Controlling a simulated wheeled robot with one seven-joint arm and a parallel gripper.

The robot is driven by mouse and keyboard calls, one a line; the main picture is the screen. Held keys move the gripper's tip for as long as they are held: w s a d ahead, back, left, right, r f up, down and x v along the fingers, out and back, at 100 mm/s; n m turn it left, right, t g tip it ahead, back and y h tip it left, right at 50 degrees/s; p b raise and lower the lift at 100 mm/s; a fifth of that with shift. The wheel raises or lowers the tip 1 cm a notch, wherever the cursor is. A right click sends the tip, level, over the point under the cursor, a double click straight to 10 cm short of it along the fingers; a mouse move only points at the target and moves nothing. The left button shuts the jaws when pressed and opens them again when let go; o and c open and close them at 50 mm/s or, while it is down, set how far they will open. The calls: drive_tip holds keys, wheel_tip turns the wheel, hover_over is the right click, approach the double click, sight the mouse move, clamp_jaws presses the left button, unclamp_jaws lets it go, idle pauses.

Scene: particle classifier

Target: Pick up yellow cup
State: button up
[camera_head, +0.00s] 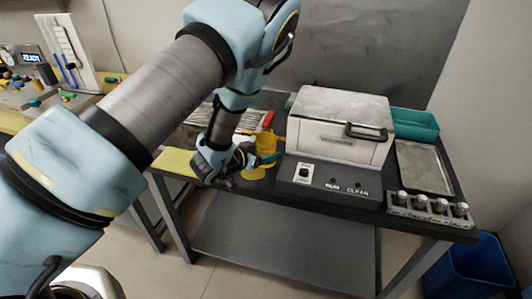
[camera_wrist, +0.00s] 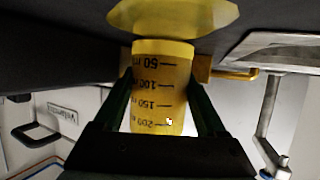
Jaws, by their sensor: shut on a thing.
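The yellow cup (camera_head: 265,145) is above the dark table near its front edge, left of the white box machine. It also shows in the wrist view (camera_wrist: 162,90), a clear yellow cylinder with black volume marks, upside down in the picture. My gripper (camera_head: 258,158) is shut on the cup, with a green finger on each side of its wall; the fingers also show in the wrist view (camera_wrist: 162,78). A flat yellow disc (camera_head: 254,174) is on the table below the cup. I cannot tell whether the cup touches the disc. My gripper partly hides the cup in the head view.
The white box machine (camera_head: 342,128) with a dark handle stands close to the right of my gripper. A control panel (camera_head: 325,182) is in front of it. A teal tray (camera_head: 415,125), a metal plate (camera_head: 423,168) and a rack of knobs (camera_head: 430,209) are farther right. A blue bin (camera_head: 472,268) is on the floor.

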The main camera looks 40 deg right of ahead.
drive_tip(key=c, duration=0.3)
drive_tip(key=shift+c, duration=0.2)
drive_tip(key=shift+r, duration=0.25)
